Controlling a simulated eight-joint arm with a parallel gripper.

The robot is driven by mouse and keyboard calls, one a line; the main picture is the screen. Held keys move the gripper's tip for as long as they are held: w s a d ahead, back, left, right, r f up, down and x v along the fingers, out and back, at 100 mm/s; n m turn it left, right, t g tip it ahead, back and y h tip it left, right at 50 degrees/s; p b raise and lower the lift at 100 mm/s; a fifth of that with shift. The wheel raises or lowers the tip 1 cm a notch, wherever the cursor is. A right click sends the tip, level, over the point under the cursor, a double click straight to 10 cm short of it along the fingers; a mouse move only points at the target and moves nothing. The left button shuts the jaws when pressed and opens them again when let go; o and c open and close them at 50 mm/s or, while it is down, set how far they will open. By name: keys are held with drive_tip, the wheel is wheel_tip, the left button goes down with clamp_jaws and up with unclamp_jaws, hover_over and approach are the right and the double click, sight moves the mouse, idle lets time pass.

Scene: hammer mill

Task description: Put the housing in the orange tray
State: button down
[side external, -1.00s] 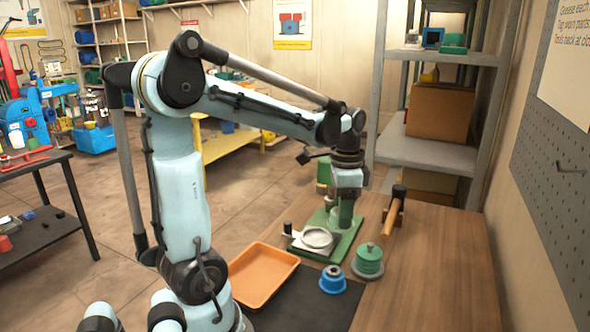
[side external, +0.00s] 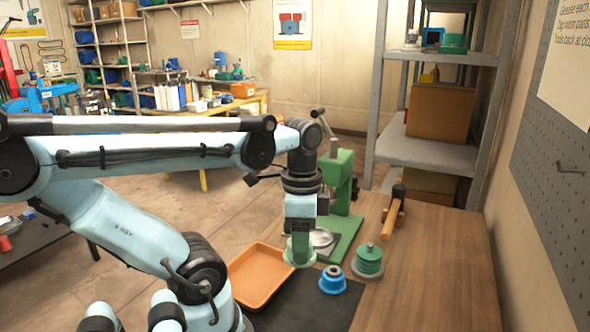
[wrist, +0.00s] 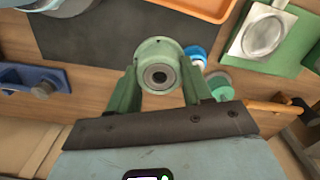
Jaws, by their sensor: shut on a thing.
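The housing is a pale green round part with a dark central bore. In the wrist view the housing (wrist: 158,72) sits between the two fingers of my gripper (wrist: 158,88), which are shut on it. In the side view the housing (side external: 300,257) hangs upright under my gripper (side external: 300,240), with its wide rim downward. It appears raised above the work surface, just right of the orange tray (side external: 256,276), and overlaps the tray's right edge in the picture. The tray looks empty. In the wrist view a corner of the tray (wrist: 205,7) shows at the top.
A green press (side external: 345,215) with a round metal plate stands behind. A blue flanged part (side external: 332,281) sits on the black mat (side external: 305,308). A green stepped part (side external: 368,261) and a wooden-handled hammer (side external: 393,216) are to the right. The table's right side is clear.

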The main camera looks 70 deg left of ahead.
drive_tip(key=shift+s+d+f, duration=0.2)
drive_tip(key=shift+s+f, duration=0.1)
drive_tip(key=shift+s, duration=0.2)
drive_tip(key=shift+s+d+f, duration=0.15)
drive_tip(key=shift+s+f, duration=0.1)
drive_tip(key=shift+s, duration=0.25)
drive_tip(key=shift+s+a+f, duration=0.1)
drive_tip(key=shift+a+f, duration=0.05)
hover_over(258, 279)
wheel_tip(258, 279, down, 7)
drive_tip(key=shift+r, duration=0.15)
drive_tip(key=shift+f, duration=2.05)
drive_tip(key=shift+f, duration=0.1)
drive_tip(key=shift+c, duration=2.4)
unclamp_jaws()
